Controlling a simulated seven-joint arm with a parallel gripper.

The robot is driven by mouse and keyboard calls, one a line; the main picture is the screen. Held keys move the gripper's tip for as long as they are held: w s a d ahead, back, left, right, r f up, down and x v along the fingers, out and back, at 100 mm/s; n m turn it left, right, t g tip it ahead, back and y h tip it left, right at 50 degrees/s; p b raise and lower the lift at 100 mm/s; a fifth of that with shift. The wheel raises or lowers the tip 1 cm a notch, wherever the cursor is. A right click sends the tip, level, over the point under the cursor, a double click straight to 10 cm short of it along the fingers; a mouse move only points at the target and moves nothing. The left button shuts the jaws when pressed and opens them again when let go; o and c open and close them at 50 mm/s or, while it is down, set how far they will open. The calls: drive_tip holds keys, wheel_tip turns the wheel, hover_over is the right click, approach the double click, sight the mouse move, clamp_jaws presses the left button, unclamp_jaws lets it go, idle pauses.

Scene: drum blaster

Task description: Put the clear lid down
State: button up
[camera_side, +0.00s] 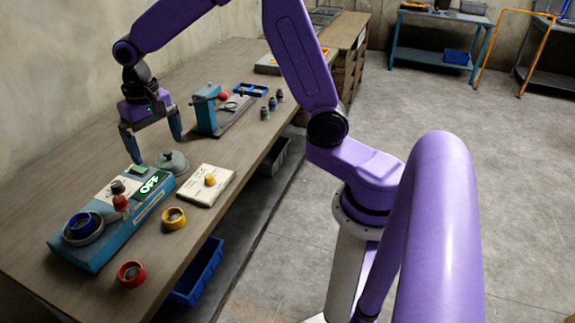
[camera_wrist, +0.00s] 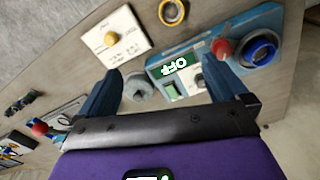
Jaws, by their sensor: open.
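A greyish round lid (camera_side: 172,163) with a small knob sits on the wooden table, close to the far end of the blue control box (camera_side: 95,250). I cannot tell whether it is see-through. In the wrist view the lid (camera_wrist: 138,86) lies between my fingers, nearer the left one, beside the box (camera_wrist: 262,22) with its green OFF display (camera_wrist: 173,66). My gripper (camera_side: 157,149) is open and empty, pointing down above the table beside the lid. In the wrist view its fingers (camera_wrist: 165,66) are spread wide, with nothing held between them.
The box carries a blue ring (camera_side: 82,224) and red knob (camera_side: 121,203). A white plate with a yellow knob (camera_side: 210,180), a yellow ring (camera_side: 174,218) and a red ring (camera_side: 131,273) lie nearby. A blue stand (camera_side: 205,110) is behind. A blue bin (camera_side: 198,272) is below the edge.

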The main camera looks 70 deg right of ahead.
drive_tip(key=s+d+n, duration=0.1)
drive_tip(key=s+n, duration=1.5)
drive_tip(key=s, duration=1.3)
drive_tip(key=shift+s+d, duration=0.35)
drive_tip(key=shift+d, duration=0.05)
